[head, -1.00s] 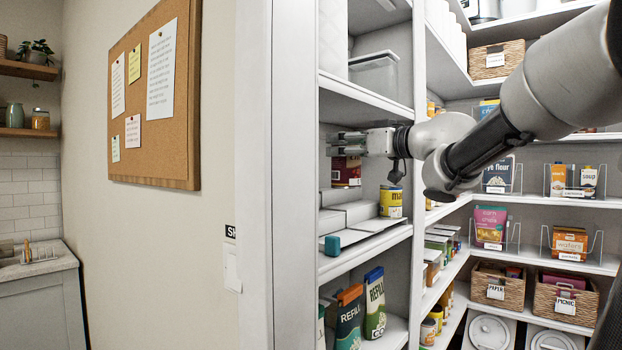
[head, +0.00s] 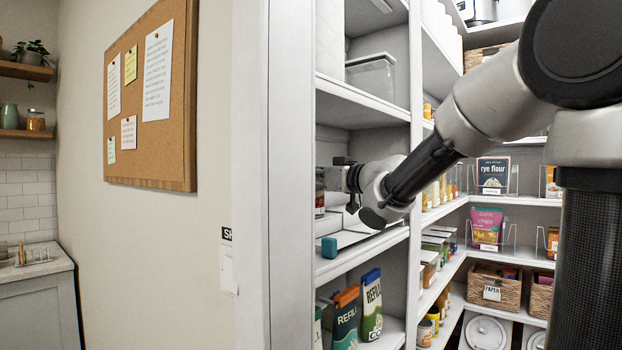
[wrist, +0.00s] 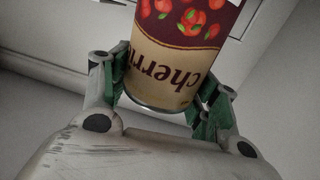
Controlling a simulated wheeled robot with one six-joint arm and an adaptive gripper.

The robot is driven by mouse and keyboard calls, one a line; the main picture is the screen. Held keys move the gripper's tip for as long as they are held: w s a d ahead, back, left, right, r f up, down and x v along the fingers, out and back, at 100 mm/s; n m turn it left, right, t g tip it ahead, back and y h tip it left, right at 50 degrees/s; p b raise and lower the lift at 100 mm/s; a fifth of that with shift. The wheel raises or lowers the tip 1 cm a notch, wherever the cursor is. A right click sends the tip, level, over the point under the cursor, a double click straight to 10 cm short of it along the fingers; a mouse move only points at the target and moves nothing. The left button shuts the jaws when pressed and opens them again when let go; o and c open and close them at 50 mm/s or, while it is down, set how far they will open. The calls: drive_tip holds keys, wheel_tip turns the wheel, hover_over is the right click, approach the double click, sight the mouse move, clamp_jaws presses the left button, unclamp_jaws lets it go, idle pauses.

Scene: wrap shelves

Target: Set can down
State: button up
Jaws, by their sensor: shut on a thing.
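A can with a dark red and cream label, tomato or cherry pictures and the letters "cherr" (wrist: 185,50) fills the upper middle of the wrist view. My gripper (wrist: 165,92) is shut on it, one green-lined finger on each side. In the head view my gripper (head: 335,180) reaches into the left shelf bay, above the middle shelf (head: 362,252). A sliver of the can (head: 319,200) shows there beside the door frame; the rest is hidden. I cannot tell whether its base touches anything.
White stepped boards (head: 345,222) lie on the middle shelf, with a small teal block (head: 329,247) at its front edge. Refill packs (head: 372,305) stand on the shelf below. A clear bin (head: 371,76) sits above. The white door frame (head: 290,180) is close on the left.

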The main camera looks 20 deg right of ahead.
drive_tip(key=shift+f, duration=0.1)
drive_tip(key=o, duration=1.3)
drive_tip(key=shift+c, duration=0.2)
